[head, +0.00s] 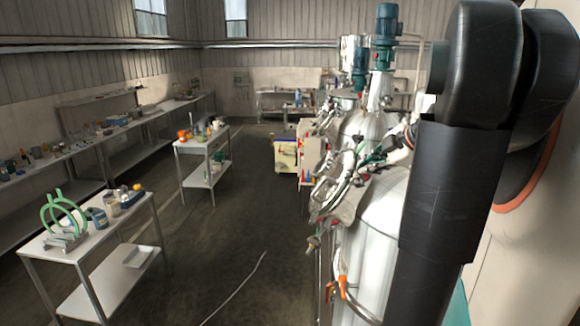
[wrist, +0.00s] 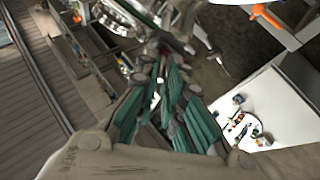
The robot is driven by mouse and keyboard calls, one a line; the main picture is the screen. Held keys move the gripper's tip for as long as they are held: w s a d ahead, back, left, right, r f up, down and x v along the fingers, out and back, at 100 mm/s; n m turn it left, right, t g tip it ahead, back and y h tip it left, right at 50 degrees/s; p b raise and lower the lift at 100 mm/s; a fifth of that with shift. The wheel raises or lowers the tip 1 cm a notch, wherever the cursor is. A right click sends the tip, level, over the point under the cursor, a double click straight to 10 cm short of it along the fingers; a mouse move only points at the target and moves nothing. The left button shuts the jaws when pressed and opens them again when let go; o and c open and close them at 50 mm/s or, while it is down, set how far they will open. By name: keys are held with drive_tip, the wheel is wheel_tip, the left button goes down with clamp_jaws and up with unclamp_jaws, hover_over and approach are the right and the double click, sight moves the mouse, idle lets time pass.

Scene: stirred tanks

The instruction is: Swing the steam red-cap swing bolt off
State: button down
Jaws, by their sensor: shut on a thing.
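My gripper (wrist: 160,92) shows in the wrist view, with its green-padded fingers closed around a small, pale part, taken to be the swing bolt (wrist: 155,101). The fingers hide most of this part, and I cannot make out a red cap on it. Shiny metal tank fittings (wrist: 128,18) show beyond the fingertips. In the head view, the steel tanks (head: 376,250) stand in a row at right of centre, with crowded clamps and fittings along their upper sides. Which fitting is the steam one is too small to tell.
My dark arm covers the right of the head view. An orange-handled valve (head: 343,285) sits low on the near tank. A table with green rings (head: 62,222) and small jars stands at left, and a smaller table (head: 200,140) behind it. The floor aisle between is clear except for a thin hose.

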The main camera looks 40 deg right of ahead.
drive_tip(key=shift+s+d+f+b, duration=0.25)
drive_tip(key=shift+s+d+f, duration=0.1)
drive_tip(key=shift+s, duration=0.2)
drive_tip(key=shift+s+d+f+b, duration=0.2)
drive_tip(key=shift+s+d+f, duration=0.15)
drive_tip(key=shift+s, duration=0.25)
drive_tip(key=shift+s+d+f+b, duration=0.25)
drive_tip(key=shift+s+d, duration=0.15)
drive_tip(key=shift+s, duration=0.15)
drive_tip(key=c, duration=1.7)
unclamp_jaws()
drive_tip(key=shift+d, duration=0.1)
drive_tip(key=shift+w, duration=0.1)
wheel_tip(320, 180, up, 10)
